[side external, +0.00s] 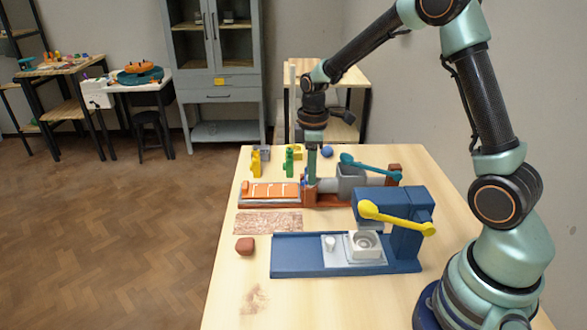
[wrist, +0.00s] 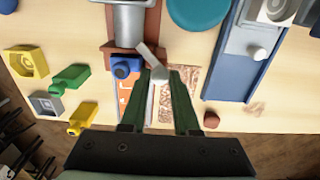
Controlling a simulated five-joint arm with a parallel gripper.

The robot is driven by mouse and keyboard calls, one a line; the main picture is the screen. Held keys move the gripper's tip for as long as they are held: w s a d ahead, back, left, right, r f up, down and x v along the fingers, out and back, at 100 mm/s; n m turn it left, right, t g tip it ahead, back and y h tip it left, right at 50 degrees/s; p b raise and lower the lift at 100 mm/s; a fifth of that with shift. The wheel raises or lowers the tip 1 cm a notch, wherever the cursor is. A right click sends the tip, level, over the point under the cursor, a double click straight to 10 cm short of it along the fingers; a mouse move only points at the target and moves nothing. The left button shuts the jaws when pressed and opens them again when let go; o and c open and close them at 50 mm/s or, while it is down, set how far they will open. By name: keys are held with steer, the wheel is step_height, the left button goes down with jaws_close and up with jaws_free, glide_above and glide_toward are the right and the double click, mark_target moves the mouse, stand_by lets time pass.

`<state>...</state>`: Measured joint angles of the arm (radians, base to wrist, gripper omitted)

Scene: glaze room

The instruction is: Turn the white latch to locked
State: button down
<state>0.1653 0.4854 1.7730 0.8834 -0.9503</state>
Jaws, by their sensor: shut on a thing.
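The white latch (wrist: 150,55) shows in the wrist view as a short pale lever, slanted, with its rounded end between my fingertips. It sits beside the grey cylinder (wrist: 129,22) of the red-brown and orange machine (side external: 268,190). My gripper (wrist: 160,77) has its green fingers shut on the latch's rounded end. In the side external view my gripper (side external: 311,178) points down at the middle of this machine, and I cannot make out the latch there. A blue piece (wrist: 125,67) lies just left of the latch in the wrist view.
A blue machine with a yellow lever (side external: 397,218) stands nearer the side camera. A teal lever (side external: 370,168) rises right of my gripper. Yellow and green pieces (side external: 289,160) and a blue ball (side external: 327,152) stand behind. A red-brown block (side external: 245,245) lies front left; the table's front is clear.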

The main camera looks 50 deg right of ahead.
steer(key=n, duration=0.4)
steer(key=shift+n, duration=0.3)
steer(key=n, duration=0.4)
steer(key=shift+r, duration=0.1)
steer(key=shift+n, duration=0.3)
steer(key=c, duration=0.7)
jaws_free()
steer(key=shift+o, duration=0.2)
step_height(320, 180, up, 12)
